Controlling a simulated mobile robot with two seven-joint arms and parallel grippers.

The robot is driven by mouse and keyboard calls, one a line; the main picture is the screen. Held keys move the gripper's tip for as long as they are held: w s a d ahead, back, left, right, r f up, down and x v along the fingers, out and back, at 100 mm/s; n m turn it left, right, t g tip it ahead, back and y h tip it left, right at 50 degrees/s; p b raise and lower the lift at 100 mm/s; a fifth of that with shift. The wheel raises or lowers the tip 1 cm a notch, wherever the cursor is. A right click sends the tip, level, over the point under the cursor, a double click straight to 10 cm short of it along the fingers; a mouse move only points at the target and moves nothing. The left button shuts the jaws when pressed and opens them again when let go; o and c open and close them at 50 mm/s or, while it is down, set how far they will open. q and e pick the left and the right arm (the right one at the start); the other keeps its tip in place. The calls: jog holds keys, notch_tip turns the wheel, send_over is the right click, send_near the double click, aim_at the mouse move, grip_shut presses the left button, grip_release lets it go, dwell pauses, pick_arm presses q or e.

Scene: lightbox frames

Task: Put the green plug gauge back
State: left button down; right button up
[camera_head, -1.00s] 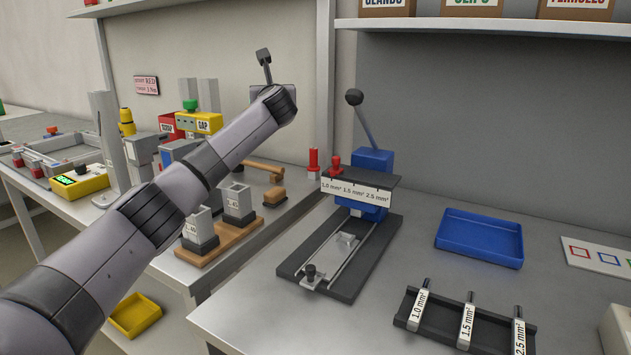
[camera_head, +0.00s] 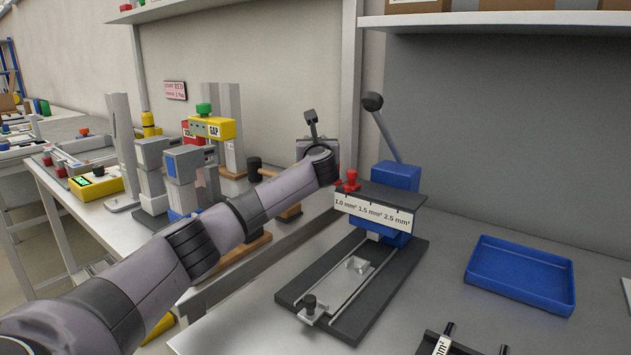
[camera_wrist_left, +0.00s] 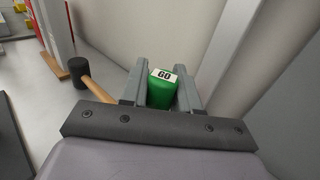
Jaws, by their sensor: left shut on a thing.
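The green plug gauge (camera_wrist_left: 162,92) shows in the left wrist view as a green block with a white label that appears to read "GO". My left gripper (camera_wrist_left: 162,78) is shut on it, with one grey finger on each side. The gauge's lower part is hidden between the fingers. In the head view my left arm reaches across to the wall behind the benches. Its wrist hides the fingers and the gauge there. I cannot pick out the gauge's own place. My right gripper is in neither view.
A mallet (camera_wrist_left: 78,70) lies left of the gripper in the wrist view. A yellow "GAP" gauge (camera_head: 212,128) stands on the left bench. On the right bench are a lever press (camera_head: 395,178) and a blue tray (camera_head: 520,273). Bare bench top lies between press and tray.

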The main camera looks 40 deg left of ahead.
pick_arm(q)
notch_tip(320, 180, down, 8)
jog(key=shift+f+b, duration=0.1)
jog(key=shift+b, duration=0.75)
jog(key=shift+f, duration=0.1)
jog(key=c, duration=0.8)
grip_release()
